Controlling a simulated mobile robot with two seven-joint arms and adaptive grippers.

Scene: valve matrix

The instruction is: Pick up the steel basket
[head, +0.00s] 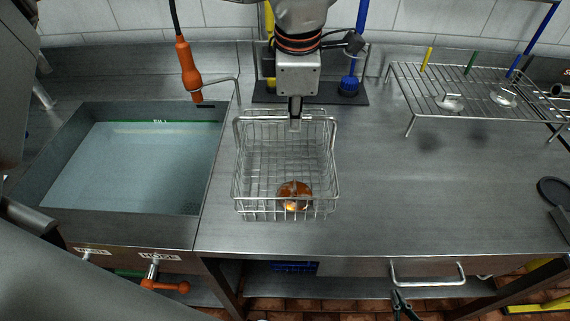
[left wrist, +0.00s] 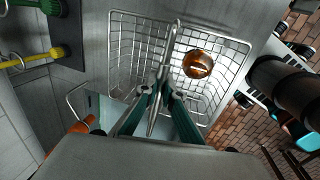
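The steel basket (head: 285,150) is a wire basket on the steel counter, right of the sink, and looks upright. It holds a shiny orange-brown round item (head: 294,195) near its front. In the left wrist view the basket (left wrist: 135,45) and the round item (left wrist: 198,64) show beyond the fingers. My left gripper (head: 295,115) is at the basket's back rim, pointing down. In the left wrist view its fingers (left wrist: 160,88) are close together around a metal handle bar. My right gripper (head: 402,304) shows small and dark at the bottom, below the drawer handle; its opening is unclear.
A water-filled sink (head: 145,165) lies to the left, with an orange sprayer (head: 188,70) hanging above its edge. A wire rack (head: 480,95) stands at the back right. Brushes (head: 349,82) stand behind the basket. The counter (head: 430,185) right of the basket is clear.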

